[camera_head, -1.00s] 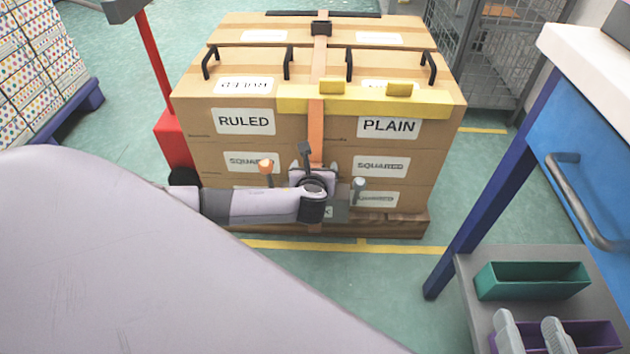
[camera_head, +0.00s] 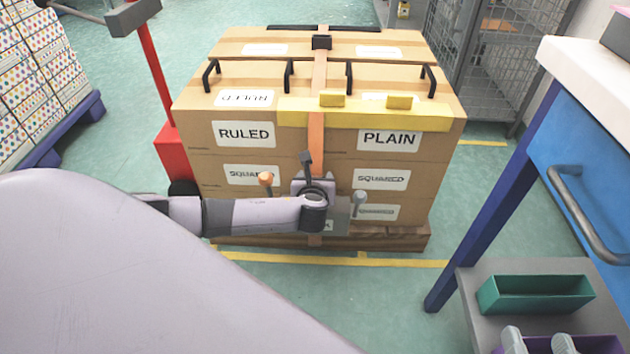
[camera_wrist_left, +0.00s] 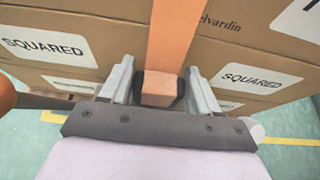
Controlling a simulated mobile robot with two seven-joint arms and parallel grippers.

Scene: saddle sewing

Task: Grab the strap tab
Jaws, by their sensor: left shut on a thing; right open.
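An orange strap (camera_head: 316,130) runs over the top of the carton stack (camera_head: 205,150) and down its front face. It also shows in the left wrist view (camera_wrist_left: 170,35). My left gripper (camera_head: 312,188) is low at the front of the stack, on the strap's line. In the left wrist view, its two grey fingers (camera_wrist_left: 160,86) stand on either side of the strap's lower end. They are shut on the strap tab (camera_wrist_left: 160,98), a tan block between dark pads. In the head view the gripper hides the tab. My right gripper is out of view.
Yellow edge guards (camera_head: 425,117) lie along the stack's front top edge. A red pallet-jack part (camera_head: 170,160) stands at left. A blue workbench (camera_head: 590,150) and a shelf with a green bin (camera_head: 535,295) are at right.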

